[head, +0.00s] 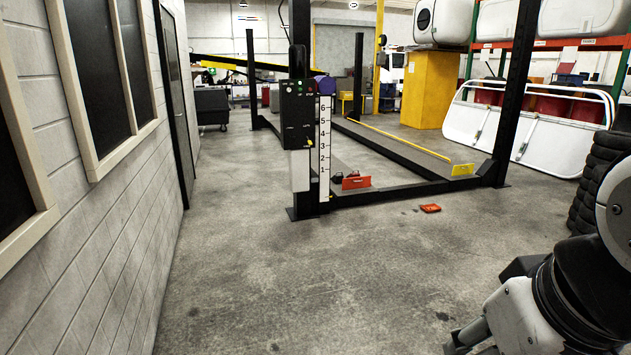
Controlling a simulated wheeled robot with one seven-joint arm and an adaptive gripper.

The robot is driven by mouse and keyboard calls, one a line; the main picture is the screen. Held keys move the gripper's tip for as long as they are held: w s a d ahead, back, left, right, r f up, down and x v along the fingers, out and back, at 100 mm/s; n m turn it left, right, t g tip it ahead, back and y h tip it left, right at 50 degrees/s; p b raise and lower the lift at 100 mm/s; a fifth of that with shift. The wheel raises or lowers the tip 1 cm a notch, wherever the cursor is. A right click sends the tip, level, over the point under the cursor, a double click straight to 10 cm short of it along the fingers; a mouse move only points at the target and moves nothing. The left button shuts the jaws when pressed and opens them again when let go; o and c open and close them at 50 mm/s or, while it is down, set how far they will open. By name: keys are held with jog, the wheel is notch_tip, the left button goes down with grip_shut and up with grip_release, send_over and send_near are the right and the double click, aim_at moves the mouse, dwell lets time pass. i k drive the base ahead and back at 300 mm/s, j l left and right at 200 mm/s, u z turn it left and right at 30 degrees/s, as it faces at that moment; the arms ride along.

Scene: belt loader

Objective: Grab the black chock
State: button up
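No black chock can be made out for certain. A small dark object with a bit of red (346,176) sits at the near end of the left lift runway, just behind an orange-red end plate (356,183); it is too small to identify. Part of my arm shows at the lower right, well apart from these things.
The lift's near left post (299,120) carries a control box and number scale. A low black crossbar (410,190) joins the near posts. A brick wall (90,230) runs along the left. Stacked tires (592,185) stand right. The middle floor is clear.

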aim_at(337, 179)
jog(key=i+l+z, duration=0.1)
jog(key=i+z, duration=0.35)
jog(key=i, duration=5.05)
jog(key=i+l, duration=0.1)
jog(key=i, duration=0.55)
jog(key=i+l, duration=0.15)
jog(key=i, duration=0.45)
jog(key=i+l+u, duration=0.1)
jog(key=i, duration=0.55)
jog(key=i+l+u, duration=0.2)
jog(key=i+u, duration=0.3)
jog(key=i+l+u, duration=0.45)
jog(key=i, duration=0.15)
jog(key=i+l+u, duration=0.5)
jog(key=k+l, duration=0.05)
jog(key=l, duration=0.05)
